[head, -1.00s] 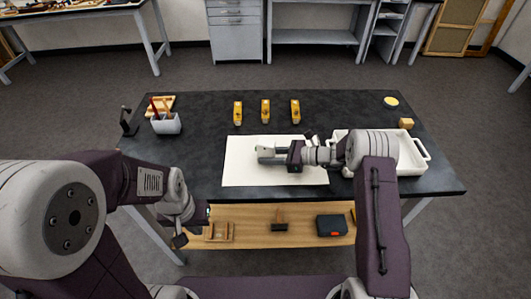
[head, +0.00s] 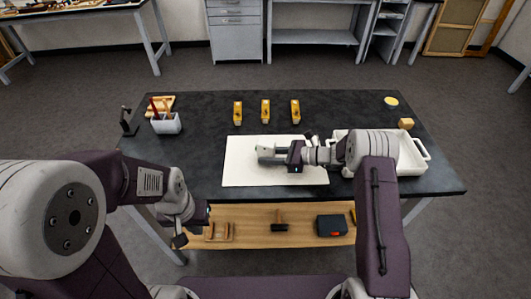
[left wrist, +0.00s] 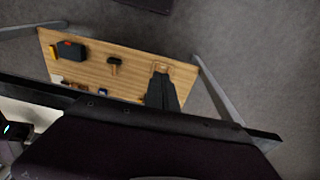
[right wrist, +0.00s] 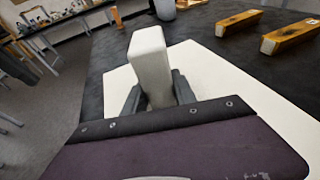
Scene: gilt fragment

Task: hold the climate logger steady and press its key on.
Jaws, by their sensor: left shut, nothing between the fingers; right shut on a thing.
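The climate logger appears to be the pale grey block (head: 267,153) over the white sheet (head: 240,175) in the head view. It stands up pale between the dark fingers in the right wrist view (right wrist: 150,58). My right gripper (head: 281,154) is shut on it from the right. I cannot tell whether it touches the sheet. Its key is not visible. My left gripper (head: 205,214) is shut and empty, low at the table's front left edge, away from the logger. In the left wrist view its dark fingers (left wrist: 162,92) show against the wooden shelf.
A pencil cup (head: 166,124) is at left, a white tray (head: 418,160) at right under my right arm.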

